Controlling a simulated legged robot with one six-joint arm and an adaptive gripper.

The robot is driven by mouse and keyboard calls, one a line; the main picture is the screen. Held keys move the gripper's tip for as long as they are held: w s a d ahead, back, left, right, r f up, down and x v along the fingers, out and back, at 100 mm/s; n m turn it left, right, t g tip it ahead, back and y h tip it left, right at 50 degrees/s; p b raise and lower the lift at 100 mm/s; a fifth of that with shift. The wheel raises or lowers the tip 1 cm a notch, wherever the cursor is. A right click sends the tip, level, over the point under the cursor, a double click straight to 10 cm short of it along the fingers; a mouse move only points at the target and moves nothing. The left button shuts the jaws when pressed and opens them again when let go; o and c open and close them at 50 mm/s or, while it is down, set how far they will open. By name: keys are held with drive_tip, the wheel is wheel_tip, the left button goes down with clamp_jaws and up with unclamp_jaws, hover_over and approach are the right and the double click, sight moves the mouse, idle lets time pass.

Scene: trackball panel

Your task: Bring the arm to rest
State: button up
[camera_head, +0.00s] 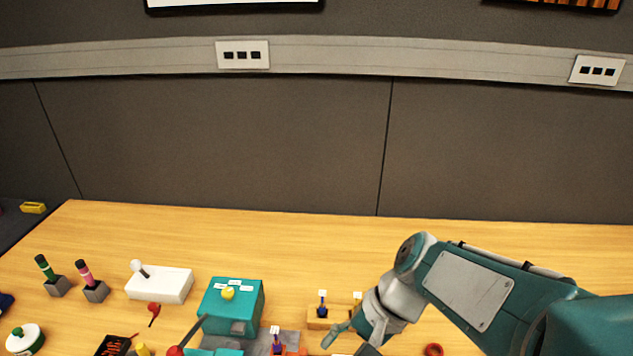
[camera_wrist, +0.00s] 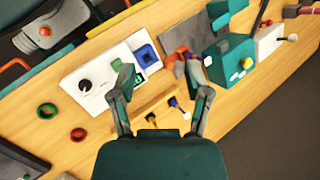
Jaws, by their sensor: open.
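My gripper (camera_head: 347,338) hangs over the front middle of the wooden table in the head view, partly cut off by the lower edge. In the wrist view, its two fingers (camera_wrist: 155,66) are spread apart with nothing held between them. They are above the area between a white panel (camera_wrist: 103,82) and a teal box (camera_wrist: 232,62). The teal box, with a yellow ball on top, also shows in the head view (camera_head: 250,300), left of the gripper. My arm comes in from the lower right.
A small wooden stand (camera_head: 318,324) with upright pieces is close beside the gripper. A white joystick box (camera_head: 172,286) and two handled blocks (camera_head: 95,292) are farther left. A red ring (camera_head: 433,349) lies under my arm. The back right of the table (camera_head: 520,240) is clear.

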drive_tip(key=s+d+r+n+t+h, duration=0.3)
drive_tip(key=d+r+t+h, duration=0.3)
drive_tip(key=d, duration=0.5)
drive_tip(key=shift+r+n+t, duration=0.15)
drive_tip(key=shift+n+t, duration=0.45)
drive_tip(key=shift+n, duration=0.3)
